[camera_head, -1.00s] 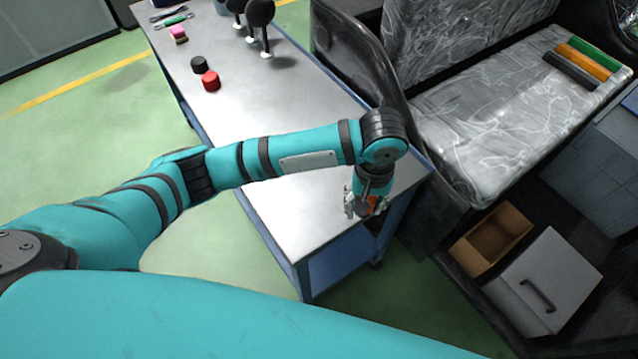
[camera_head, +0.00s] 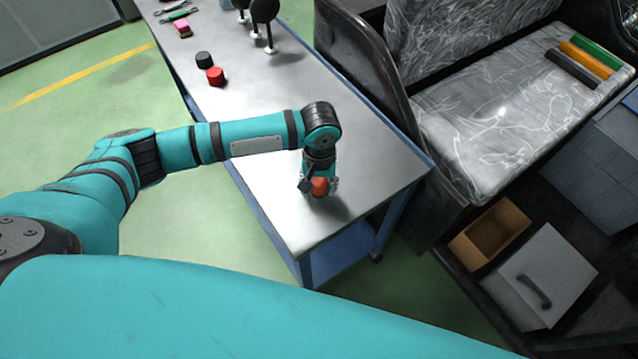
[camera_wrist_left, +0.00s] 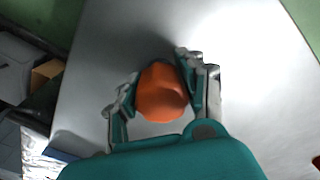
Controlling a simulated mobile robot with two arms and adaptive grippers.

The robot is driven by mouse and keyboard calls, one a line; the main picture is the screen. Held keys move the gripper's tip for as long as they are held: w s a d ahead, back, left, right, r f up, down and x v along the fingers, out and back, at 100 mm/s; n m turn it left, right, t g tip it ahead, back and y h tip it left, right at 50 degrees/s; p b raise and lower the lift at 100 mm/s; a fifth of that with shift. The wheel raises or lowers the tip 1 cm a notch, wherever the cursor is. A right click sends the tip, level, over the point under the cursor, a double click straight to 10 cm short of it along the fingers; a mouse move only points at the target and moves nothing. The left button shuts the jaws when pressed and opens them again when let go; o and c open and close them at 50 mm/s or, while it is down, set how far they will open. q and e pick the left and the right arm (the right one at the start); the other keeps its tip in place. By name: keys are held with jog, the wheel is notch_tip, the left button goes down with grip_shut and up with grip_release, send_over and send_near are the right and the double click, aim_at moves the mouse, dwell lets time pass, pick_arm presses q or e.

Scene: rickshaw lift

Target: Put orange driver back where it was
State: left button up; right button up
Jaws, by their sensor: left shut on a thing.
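My left gripper (camera_head: 320,187) is over the near end of the grey workbench top (camera_head: 290,215). It is shut on the orange driver (camera_head: 320,187), of which only a rounded orange end shows between the fingers. In the left wrist view the orange driver (camera_wrist_left: 161,92) sits between the two fingers of the left gripper (camera_wrist_left: 160,90), with the bench top behind it. I cannot tell whether the driver touches the bench. My right gripper is not in view.
Red (camera_head: 216,76) and black (camera_head: 204,60) round pieces stand farther back on the bench, with a pink block (camera_head: 182,28) and dark round-headed items (camera_head: 264,12) beyond. A seat with green, orange and black bars (camera_head: 585,58) and an open box (camera_head: 490,234) are at the right.

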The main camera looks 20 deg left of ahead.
aim_at(320, 180)
pick_arm(q)
jog(key=o, duration=1.3)
jog(key=shift+f, duration=0.1)
notch_tip(320, 180, up, 12)
jog(key=shift+r, duration=0.15)
jog(key=shift+d, duration=0.1)
